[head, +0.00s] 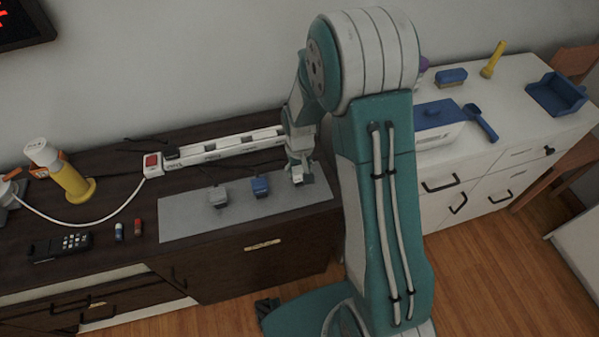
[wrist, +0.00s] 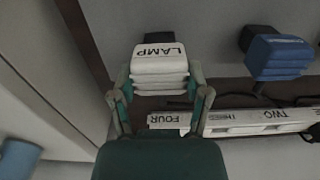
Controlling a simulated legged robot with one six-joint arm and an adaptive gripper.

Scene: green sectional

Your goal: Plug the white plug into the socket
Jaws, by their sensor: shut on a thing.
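The white plug (wrist: 160,65), marked LAMP, sits between the two fingers of my gripper (wrist: 160,84) in the wrist view. My gripper is shut on it. In the head view my gripper (head: 299,168) is low over the right end of the grey mat, with the white plug (head: 306,179) just below it. The white power strip (head: 222,147) lies along the back of the dark cabinet, behind the mat. In the wrist view the strip (wrist: 235,122) shows labels FOUR, TWO and THREE, and FOUR is nearest my fingers. The plug's prongs are hidden.
A blue plug (head: 261,186) and a grey plug (head: 217,196) stand on the grey mat (head: 190,225), left of my gripper. A black plug (head: 171,153) is at the strip's left end, by the red switch (head: 152,162).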

